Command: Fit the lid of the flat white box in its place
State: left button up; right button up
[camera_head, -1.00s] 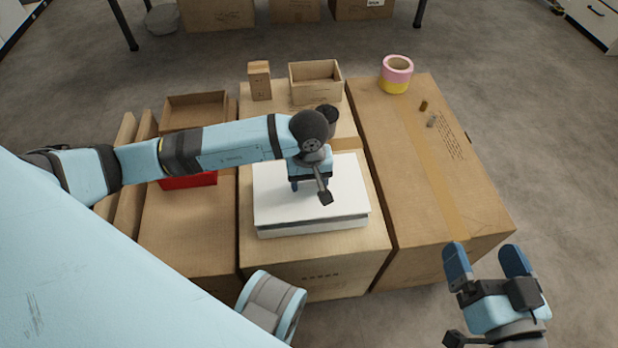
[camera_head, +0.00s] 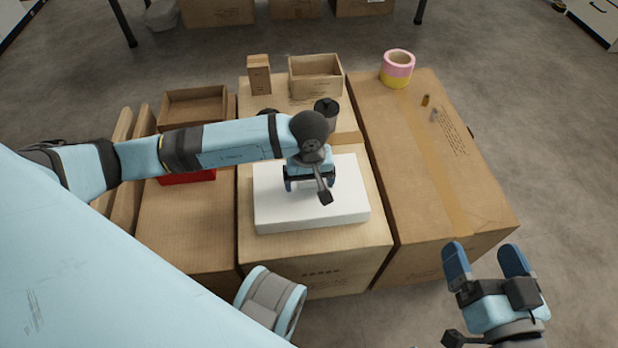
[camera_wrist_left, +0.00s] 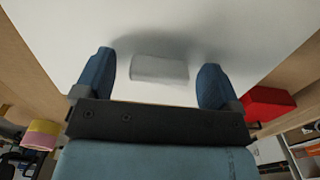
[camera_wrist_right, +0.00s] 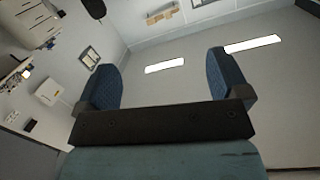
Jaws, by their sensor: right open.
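The flat white box (camera_head: 315,222) lies on the middle carton. Its white lid (camera_head: 345,195) lies on top, level, with no gap visible along the front. In the left wrist view the lid (camera_wrist_left: 240,30) fills the upper part, with a pale block-shaped handle (camera_wrist_left: 160,69) on it. My left gripper (camera_head: 310,186) is over the lid, open, its fingers on either side of the handle and apart from it. It also shows in the left wrist view (camera_wrist_left: 155,82). My right gripper (camera_head: 487,262) is open and empty, to the right in front of the cartons.
The middle carton (camera_head: 315,262) stands between a left carton and a large right carton (camera_head: 430,190). A tape roll (camera_head: 397,68) is at the right carton's back. A small open box (camera_head: 315,80), a small upright box (camera_head: 259,76) and a dark cylinder (camera_head: 326,115) stand behind the lid. A red object (camera_head: 188,177) is at left.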

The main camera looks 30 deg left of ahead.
pick_arm(q)
jog(key=shift+r, duration=0.1)
notch_tip(320, 180, up, 7)
jog(key=p, duration=0.3)
notch_tip(320, 180, up, 7)
jog(key=p, duration=0.1)
jog(key=shift+f+p, duration=0.2)
jog(key=shift+p, duration=0.2)
pick_arm(e)
notch_tip(320, 180, up, 6)
jog(key=t, duration=0.2)
jog(key=shift+d+r, duration=0.15)
jog(key=shift+r, duration=0.1)
jog(key=shift+w, duration=0.1)
